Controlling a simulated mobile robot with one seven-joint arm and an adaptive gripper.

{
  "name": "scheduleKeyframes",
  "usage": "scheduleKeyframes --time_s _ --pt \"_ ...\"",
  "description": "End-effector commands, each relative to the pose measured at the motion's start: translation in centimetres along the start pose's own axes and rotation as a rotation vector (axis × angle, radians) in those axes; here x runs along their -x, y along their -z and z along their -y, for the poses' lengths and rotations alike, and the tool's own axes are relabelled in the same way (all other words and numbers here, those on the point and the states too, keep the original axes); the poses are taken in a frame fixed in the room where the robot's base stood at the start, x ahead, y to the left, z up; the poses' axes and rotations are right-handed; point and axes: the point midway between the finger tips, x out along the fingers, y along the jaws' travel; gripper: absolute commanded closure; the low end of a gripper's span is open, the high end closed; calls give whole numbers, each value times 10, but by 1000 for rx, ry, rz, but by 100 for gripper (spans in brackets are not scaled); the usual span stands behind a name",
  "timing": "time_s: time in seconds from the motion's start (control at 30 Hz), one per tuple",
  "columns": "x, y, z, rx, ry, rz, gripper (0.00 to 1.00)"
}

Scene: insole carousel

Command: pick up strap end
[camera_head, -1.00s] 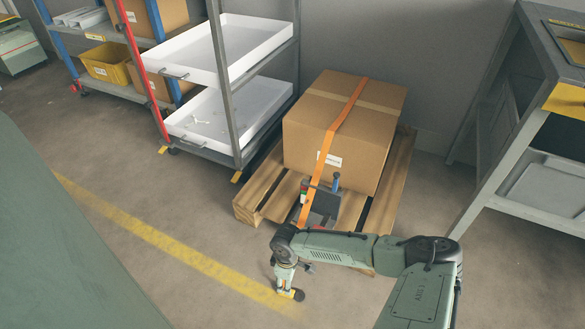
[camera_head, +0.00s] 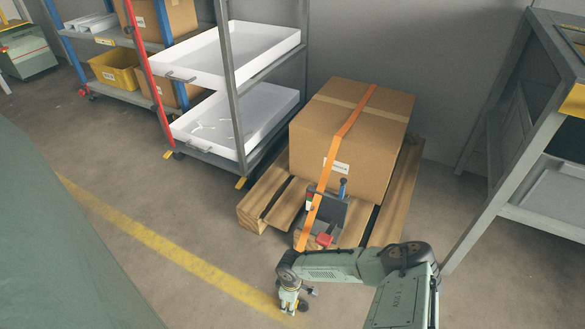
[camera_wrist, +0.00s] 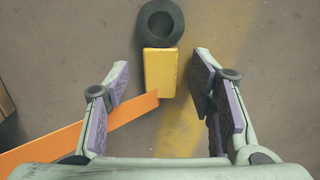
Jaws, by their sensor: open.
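The strap end is a yellow block (camera_wrist: 159,78) with a black ring (camera_wrist: 161,24) at its far side. In the wrist view it lies between and slightly beyond my open fingers, with gaps on both sides. The orange strap (camera_wrist: 85,132) reaches its lower left side, passing under or behind my left finger. My gripper (camera_wrist: 161,76) is open and empty. In the head view my gripper (camera_head: 291,301) is low over the floor in front of the pallet, hiding most of the strap end; the black ring (camera_head: 303,306) shows beside it. The orange strap (camera_head: 345,125) runs up over the carton.
A large carton (camera_head: 365,150) stands on a wooden pallet (camera_head: 262,202) with a grey device (camera_head: 330,214) at its front. A shelf cart with white trays (camera_head: 262,52) is at left, a bench (camera_head: 480,200) at right. A yellow floor line (camera_head: 150,238) crosses open floor.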

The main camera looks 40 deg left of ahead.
Motion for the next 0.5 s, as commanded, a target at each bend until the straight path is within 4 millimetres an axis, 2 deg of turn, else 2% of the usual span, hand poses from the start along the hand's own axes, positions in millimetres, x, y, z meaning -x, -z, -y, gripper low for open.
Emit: scheduleKeyframes --time_s 0.1,0.5 --pt "0 0 0 0 0 0 51" --pt "1 0 0 0 0 0 77"
